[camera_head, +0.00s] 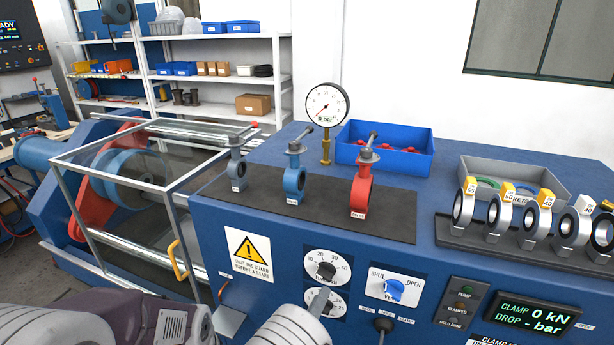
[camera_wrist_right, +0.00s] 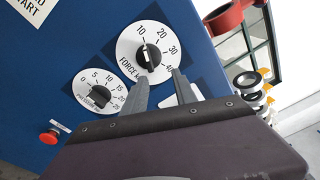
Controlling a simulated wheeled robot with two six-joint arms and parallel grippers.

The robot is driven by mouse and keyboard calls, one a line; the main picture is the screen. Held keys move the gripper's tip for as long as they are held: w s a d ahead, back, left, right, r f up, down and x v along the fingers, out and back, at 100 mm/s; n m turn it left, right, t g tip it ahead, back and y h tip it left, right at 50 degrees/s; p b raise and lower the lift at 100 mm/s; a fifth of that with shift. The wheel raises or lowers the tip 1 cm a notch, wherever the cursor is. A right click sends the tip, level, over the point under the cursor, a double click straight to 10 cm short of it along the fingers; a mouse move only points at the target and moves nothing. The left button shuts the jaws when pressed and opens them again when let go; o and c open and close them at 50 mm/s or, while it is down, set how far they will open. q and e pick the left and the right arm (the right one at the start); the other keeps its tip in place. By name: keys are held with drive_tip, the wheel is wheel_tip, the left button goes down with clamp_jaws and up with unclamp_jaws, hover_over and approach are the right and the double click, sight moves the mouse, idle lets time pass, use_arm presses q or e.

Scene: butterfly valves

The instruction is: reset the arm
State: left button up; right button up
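My right gripper (camera_wrist_right: 158,74) shows in the right wrist view as a purple-brown body with two grey fingers. The fingers stand apart with nothing held between them. They overlap the lower edge of the FORCE dial (camera_wrist_right: 143,55) in that picture; I cannot tell how far off the panel they are. A purple-brown gripper body (camera_head: 150,318) also shows at the bottom left of the head view, cut off by the frame edge.
The blue bench carries grey, blue and red valves (camera_head: 361,190) on a dark mat, a gauge (camera_head: 327,105), a blue tray (camera_head: 352,133) and several ringed valves at right. A framed guard (camera_head: 170,190) stands at left. A red button (camera_wrist_right: 48,138) protrudes from the panel.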

drive_tip(key=w+d+r+m+g+h, duration=0.2)
drive_tip(key=d+r+m+g+h, duration=0.45)
drive_tip(key=d, duration=0.65)
drive_tip(key=s+d+r+m+g, duration=0.2)
drive_tip(key=s+d+m+g, duration=0.45)
drive_tip(key=d, duration=0.65)
drive_tip(key=s+d+f+m+g+y, duration=0.2)
drive_tip(key=s+f+m+g+y, duration=0.1)
drive_tip(key=s+m, duration=0.4)
drive_tip(key=s+d+f+m+g+y, duration=0.1)
drive_tip(key=s+f+m+g+y, duration=0.15)
drive_tip(key=s+m, duration=0.45)
drive_tip(key=a+f+m+t+y, duration=0.1)
drive_tip(key=a+f+m+y, duration=0.2)
drive_tip(key=a+m, duration=0.4)
drive_tip(key=a+f+m+t+y, duration=0.2)
drive_tip(key=a+m+y, duration=0.3)
drive_tip(key=m, duration=0.5)
drive_tip(key=shift+w+a+f+m+y, duration=0.4)
drive_tip(key=shift+w+a+f, duration=0.05)
drive_tip(key=shift+a, duration=0.55)
